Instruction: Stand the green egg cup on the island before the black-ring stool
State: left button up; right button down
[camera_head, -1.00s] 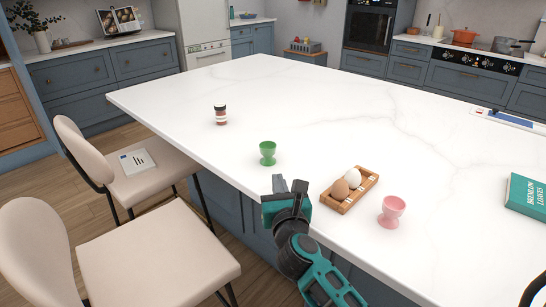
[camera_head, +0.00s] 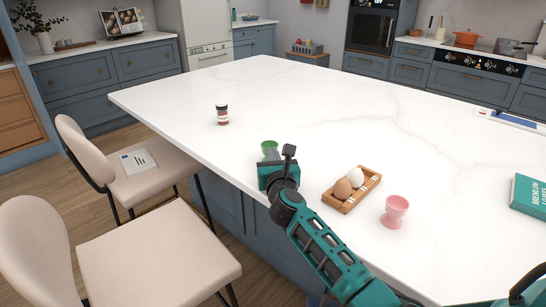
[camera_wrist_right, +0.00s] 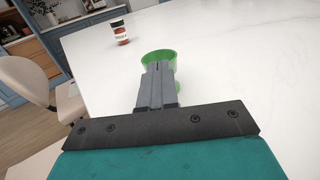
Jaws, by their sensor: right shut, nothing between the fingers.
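The green egg cup (camera_head: 269,146) stands upright on the white island (camera_head: 330,112), near its left edge, partly hidden by my right gripper (camera_head: 289,151). In the right wrist view, the cup's bowl (camera_wrist_right: 175,59) shows just beyond the shut, empty fingers of the right gripper (camera_wrist_right: 157,68), which cover its middle. I cannot tell whether they touch it. Two beige stools, a near one (camera_head: 155,255) and a far one (camera_head: 165,172), stand along the island's left side. My left gripper is out of view.
A small lidded jar (camera_head: 222,114) stands beyond the cup. A wooden egg tray (camera_head: 345,204) with two eggs and a pink egg cup (camera_head: 395,210) stand to the right. A teal book (camera_head: 530,194) lies at the right edge. The island's middle is clear.

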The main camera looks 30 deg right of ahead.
aim_at(269, 142)
jog(key=b+x, duration=0.2)
jog(key=x, duration=0.5)
jog(key=shift+w, duration=0.2)
